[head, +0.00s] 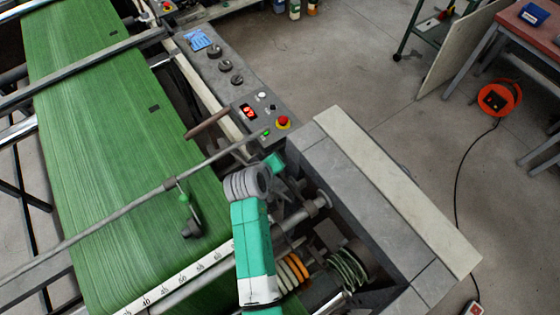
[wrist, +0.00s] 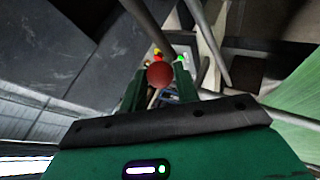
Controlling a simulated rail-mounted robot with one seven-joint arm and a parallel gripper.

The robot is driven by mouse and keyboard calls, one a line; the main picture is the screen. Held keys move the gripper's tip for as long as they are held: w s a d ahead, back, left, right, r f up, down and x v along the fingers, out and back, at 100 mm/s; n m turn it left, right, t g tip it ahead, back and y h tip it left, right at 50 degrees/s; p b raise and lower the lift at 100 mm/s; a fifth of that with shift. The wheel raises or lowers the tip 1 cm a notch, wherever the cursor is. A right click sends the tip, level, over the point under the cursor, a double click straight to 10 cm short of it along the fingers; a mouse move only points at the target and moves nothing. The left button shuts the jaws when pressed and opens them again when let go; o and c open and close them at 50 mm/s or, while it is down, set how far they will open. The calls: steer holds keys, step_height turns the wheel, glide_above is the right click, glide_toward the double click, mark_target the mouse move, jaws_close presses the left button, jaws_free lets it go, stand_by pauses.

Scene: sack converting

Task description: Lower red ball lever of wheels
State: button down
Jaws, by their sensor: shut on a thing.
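The red ball (wrist: 160,74) of the lever sits between the two green fingers of my gripper (wrist: 160,88) in the wrist view. My gripper is shut on it. In the head view my gripper (head: 274,164) is at the side of the machine, just below the control panel. The ball is hidden there behind my gripper and arm. The lever's shaft cannot be made out clearly in either view. Orange ringed wheels (head: 293,271) and pale green coils (head: 347,268) sit on the machine to the right of my arm.
The control panel (head: 235,75) with a red stop button (head: 283,122) lies just above my gripper. A long metal bar (head: 120,211) crosses the green sack web (head: 110,120) on the left. A grey housing with a pale top plank (head: 395,190) stands to the right. Open floor lies beyond.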

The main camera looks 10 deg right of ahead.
steer(key=c, duration=1.1)
jaws_free()
steer(key=shift+r, duration=0.25)
steer(key=shift+c, duration=0.2)
steer(key=shift+o, duration=0.4)
steer(key=shift+f, duration=0.1)
steer(key=v, duration=0.7)
steer(key=shift+s+r+p, duration=0.2)
steer(key=shift+r+p, duration=0.15)
steer(key=shift+p, duration=0.05)
steer(key=shift+a, duration=0.1)
